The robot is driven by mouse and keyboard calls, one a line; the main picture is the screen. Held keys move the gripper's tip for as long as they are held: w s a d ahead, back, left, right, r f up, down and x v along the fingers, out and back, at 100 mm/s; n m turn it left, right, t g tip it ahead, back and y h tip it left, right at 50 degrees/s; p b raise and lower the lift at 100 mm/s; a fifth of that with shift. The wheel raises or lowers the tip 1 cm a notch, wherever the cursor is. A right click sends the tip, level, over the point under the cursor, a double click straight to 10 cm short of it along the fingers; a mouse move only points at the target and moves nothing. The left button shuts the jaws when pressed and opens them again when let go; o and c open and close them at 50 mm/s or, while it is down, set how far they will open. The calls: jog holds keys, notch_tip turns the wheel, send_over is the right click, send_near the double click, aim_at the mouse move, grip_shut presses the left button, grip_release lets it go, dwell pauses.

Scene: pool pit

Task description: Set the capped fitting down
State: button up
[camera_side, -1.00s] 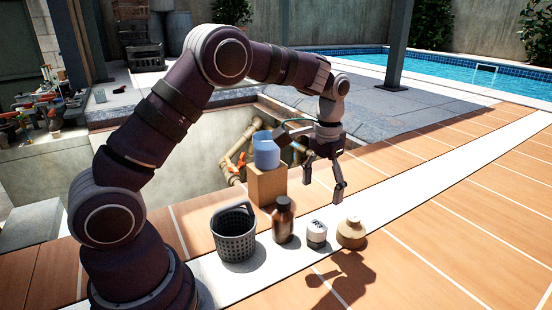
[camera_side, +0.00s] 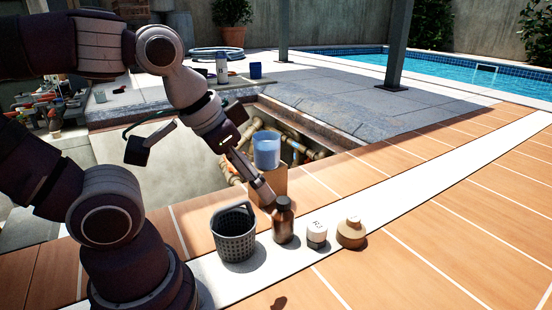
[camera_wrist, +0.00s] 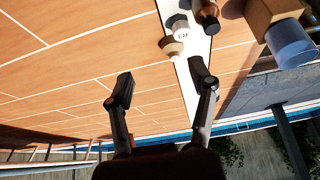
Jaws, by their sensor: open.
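A tan rounded piece with a small pale top, which looks like the capped fitting (camera_side: 351,235), stands upright on the pale strip at the right end of a row. It also shows in the wrist view (camera_wrist: 171,46). My gripper (camera_side: 262,190) overlaps the wooden block and bottle top in the side view; whether it touches them cannot be told. In the wrist view my gripper (camera_wrist: 162,80) has its two fingers wide apart with nothing between them. The fitting lies beyond the fingertips, apart from them.
A white labelled jar (camera_side: 316,236), brown bottle (camera_side: 282,226) and dark basket (camera_side: 233,245) stand left of the fitting. A blue cup (camera_side: 266,153) sits on a wooden block (camera_side: 281,182) by the open pit with pipes. Tiles at the right are clear.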

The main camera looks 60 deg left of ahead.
jog(key=m+t+y, duration=0.7)
jog(key=m+y, duration=0.6)
jog(key=m, duration=1.4)
send_over(316, 234)
jog(key=v, duration=0.6)
notch_tip(316, 234, down, 11)
jog(key=f, duration=0.8)
jog(key=shift+w+a, duration=0.2)
jog(key=x, duration=0.6)
jog(key=shift+w+a, duration=0.55)
jog(key=c, duration=0.9)
